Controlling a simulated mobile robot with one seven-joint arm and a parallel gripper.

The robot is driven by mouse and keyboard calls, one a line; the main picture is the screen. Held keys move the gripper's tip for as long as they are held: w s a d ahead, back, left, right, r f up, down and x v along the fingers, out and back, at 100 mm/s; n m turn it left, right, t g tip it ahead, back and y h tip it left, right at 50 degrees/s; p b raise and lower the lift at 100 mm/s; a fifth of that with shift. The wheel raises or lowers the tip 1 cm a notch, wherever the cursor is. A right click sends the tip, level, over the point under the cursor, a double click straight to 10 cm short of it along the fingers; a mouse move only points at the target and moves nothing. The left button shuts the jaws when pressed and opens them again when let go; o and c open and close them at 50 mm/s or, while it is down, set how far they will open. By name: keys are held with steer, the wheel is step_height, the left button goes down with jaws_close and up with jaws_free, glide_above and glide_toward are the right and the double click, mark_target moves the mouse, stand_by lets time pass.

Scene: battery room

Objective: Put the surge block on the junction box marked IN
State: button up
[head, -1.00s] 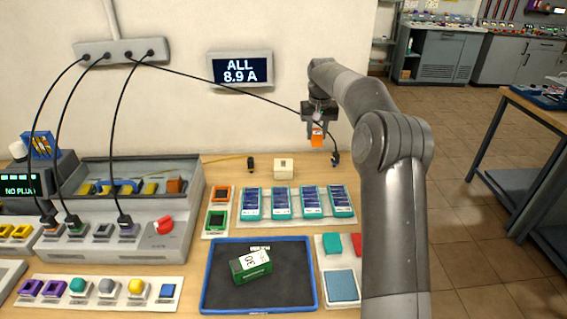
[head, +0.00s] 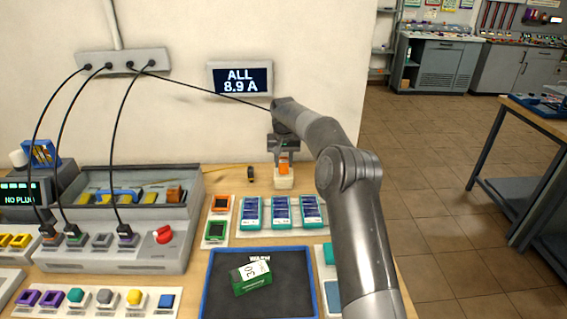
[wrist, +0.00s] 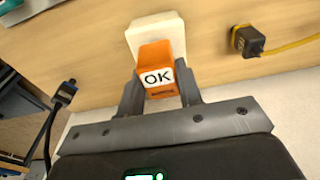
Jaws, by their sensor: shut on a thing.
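My gripper (head: 284,157) is shut on an orange block (head: 284,169), which I take as the surge block. In the wrist view the block (wrist: 156,58) sits between both fingers and bears a white label reading OK. A cream box (head: 284,183) stands on the bench near the wall, directly below the block in the head view. In the wrist view the box (wrist: 151,23) shows beyond the block, partly covered by it. I read no IN mark on it. I cannot tell whether the block touches the box.
A black plug (wrist: 247,41) with a yellow cable lies beside the box. Teal-framed blue modules (head: 281,212) stand in front of it. A blue-rimmed tray (head: 206,280) holds a green box (head: 252,280). A loose dark plug (wrist: 65,91) shows at left in the wrist view.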

steer(key=shift+f, duration=0.35)
steer(key=shift+f, duration=0.15)
steer(key=o, duration=1)
